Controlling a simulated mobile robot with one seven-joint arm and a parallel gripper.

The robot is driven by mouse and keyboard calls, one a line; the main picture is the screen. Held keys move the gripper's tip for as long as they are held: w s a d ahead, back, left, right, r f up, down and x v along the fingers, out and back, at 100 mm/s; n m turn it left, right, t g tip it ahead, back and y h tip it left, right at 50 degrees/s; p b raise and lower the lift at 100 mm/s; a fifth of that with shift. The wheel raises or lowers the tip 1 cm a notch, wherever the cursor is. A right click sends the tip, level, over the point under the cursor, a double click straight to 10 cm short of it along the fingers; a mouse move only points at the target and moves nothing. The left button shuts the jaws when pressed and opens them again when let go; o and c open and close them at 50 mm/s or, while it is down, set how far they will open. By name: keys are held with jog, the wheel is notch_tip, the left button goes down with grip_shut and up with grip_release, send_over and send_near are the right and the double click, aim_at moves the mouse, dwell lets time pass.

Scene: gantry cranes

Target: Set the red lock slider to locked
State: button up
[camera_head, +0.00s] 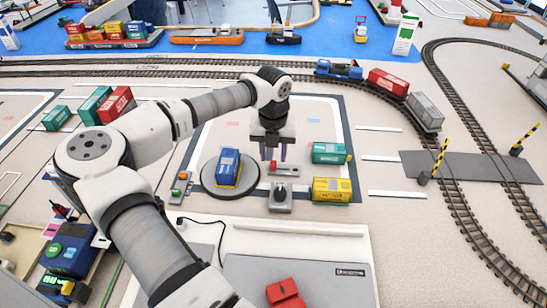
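A small grey slider plate (286,170) lies on the white-bordered mat, with a small red slider knob (273,166) near its left end. My gripper (272,155) points down just above or behind the red knob. Any lock markings are too small to read.
A grey control box with a dark knob (280,198) stands just in front. A blue container (228,165) sits on a round turntable (211,189) to the left. Green (327,153) and yellow (332,190) containers stand right. A small button box (181,187) is at left.

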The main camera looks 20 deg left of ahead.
aim_at(273, 163)
jog(key=shift+f, duration=1.55)
grip_shut()
